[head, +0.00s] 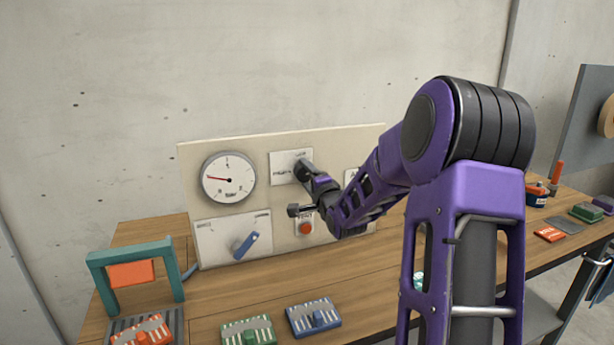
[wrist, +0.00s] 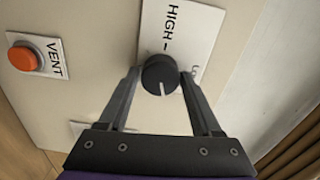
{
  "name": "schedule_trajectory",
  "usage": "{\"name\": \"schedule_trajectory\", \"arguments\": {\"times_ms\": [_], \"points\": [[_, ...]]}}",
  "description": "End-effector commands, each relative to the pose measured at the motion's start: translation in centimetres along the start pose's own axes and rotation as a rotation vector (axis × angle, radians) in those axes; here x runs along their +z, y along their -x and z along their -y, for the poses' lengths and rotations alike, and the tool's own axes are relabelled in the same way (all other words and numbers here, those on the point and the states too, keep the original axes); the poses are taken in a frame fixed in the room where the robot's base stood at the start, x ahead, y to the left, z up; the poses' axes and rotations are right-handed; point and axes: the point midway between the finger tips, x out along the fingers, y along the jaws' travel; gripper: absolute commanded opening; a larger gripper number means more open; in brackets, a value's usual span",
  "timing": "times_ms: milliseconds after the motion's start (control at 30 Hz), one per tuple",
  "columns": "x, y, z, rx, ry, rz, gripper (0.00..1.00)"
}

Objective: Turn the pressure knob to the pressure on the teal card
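The pressure knob (wrist: 160,75) is black and round, with a pale pointer mark facing down and slightly right in the wrist view. It sits on a white plate (wrist: 178,35) reading HIGH and, partly hidden, LOW. My gripper (wrist: 161,73) straddles the knob, one finger on each side. The fingers look apart with a thin gap on the left; contact on the right is unclear. In the head view my gripper (head: 306,172) is at the panel's upper plate (head: 285,173). The round gauge (head: 229,178) has a red needle pointing left. I cannot identify a teal card.
The orange VENT button (wrist: 23,58) is left of the knob in the wrist view. A blue lever (head: 245,245) is on the panel's lower left. A teal frame (head: 160,251), a green block (head: 249,332) and a blue block (head: 314,318) stand on the wooden bench (head: 215,300).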

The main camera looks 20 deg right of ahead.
Motion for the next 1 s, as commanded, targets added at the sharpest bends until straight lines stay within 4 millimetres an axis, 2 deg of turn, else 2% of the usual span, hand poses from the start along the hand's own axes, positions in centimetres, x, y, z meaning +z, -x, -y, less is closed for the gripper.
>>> {"name": "schedule_trajectory", "arguments": {"times_ms": [33, 100, 367, 500, 667, 1000], "points": [[0.0, 0.0, 0.0, 0.000, 0.000, 0.000, 0.77], [0.0, 0.0, 0.0, 0.000, 0.000, 0.000, 0.85], [0.0, 0.0, 0.0, 0.000, 0.001, -0.001, 0.85], [-0.1, 0.9, 0.1, 0.000, 0.002, -0.002, 0.85], [-0.1, 3.9, 0.1, 0.001, 0.002, -0.004, 0.85], [-0.1, 12.2, 0.1, 0.001, 0.002, -0.003, 0.85]]}}
